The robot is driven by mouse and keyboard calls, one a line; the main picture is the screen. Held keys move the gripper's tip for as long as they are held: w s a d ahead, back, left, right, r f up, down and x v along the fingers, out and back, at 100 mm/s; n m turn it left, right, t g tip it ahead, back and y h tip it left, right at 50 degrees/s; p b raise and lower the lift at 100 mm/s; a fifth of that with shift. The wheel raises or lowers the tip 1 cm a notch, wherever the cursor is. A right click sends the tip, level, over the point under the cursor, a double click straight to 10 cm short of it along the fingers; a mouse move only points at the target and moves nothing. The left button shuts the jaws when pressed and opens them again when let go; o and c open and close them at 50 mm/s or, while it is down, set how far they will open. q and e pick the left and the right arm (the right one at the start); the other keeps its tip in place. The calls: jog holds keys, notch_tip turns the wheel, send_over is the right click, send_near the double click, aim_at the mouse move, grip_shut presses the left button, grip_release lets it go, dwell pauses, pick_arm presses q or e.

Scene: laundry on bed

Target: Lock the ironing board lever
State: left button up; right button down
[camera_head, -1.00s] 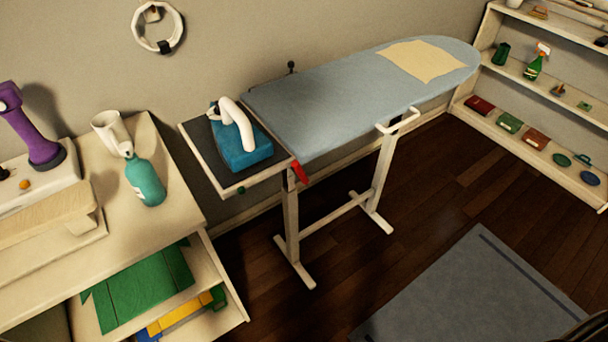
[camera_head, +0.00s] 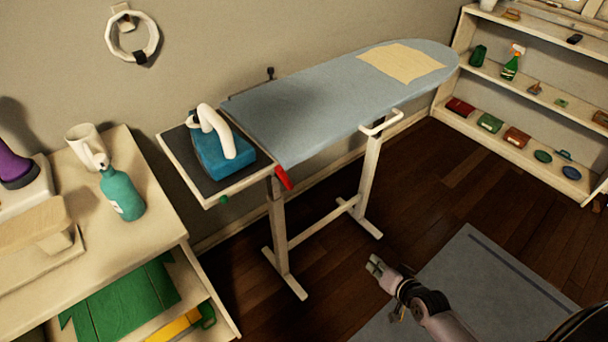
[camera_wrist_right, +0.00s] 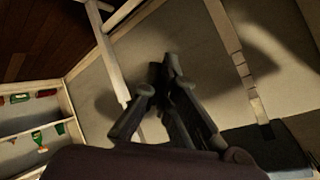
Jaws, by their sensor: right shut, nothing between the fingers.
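The ironing board (camera_head: 330,95) stands by the wall with a pale blue-grey cover. A short red lever (camera_head: 284,178) hangs at a slant below its near left end, beside the iron rest. A white bar handle (camera_head: 381,123) sticks out along the front edge. My right gripper (camera_head: 374,265) is shut and empty, over the floor in front of the board's legs, apart from the lever. Its dark fingers (camera_wrist_right: 163,70) also show together in the right wrist view, where I cannot make out the red lever. My left gripper is not in view.
A blue iron (camera_head: 220,155) with a white handle sits on the dark iron rest (camera_head: 182,160). A counter with a teal spray bottle (camera_head: 122,192) is at left. A shelf unit (camera_head: 480,68) stands at right. Floor and a grey rug (camera_head: 460,275) are clear in front.

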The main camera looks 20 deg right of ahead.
aim_at(277, 171)
jog(key=w+a+r+t+y, duration=0.1)
jog(key=a+r+y, duration=0.1)
jog(key=r, duration=0.8)
jog(key=w+a+r+m+t+y+b, duration=0.1)
jog(key=a+r, duration=0.3)
jog(key=r, duration=0.7)
jog(key=w+a+r+m+t+y, duration=0.1)
jog(key=a+r+t+y, duration=0.2)
jog(key=r, duration=0.8)
jog(key=shift+w+a+b, duration=0.25)
jog(key=shift+b, duration=0.1)
jog(key=shift+w, duration=0.15)
jog(key=w+a+f+p, duration=0.1)
jog(key=w+a+p, duration=0.2)
jog(key=w+a, duration=0.5)
jog(key=shift+f, duration=0.35)
jog(key=shift+w, duration=0.1)
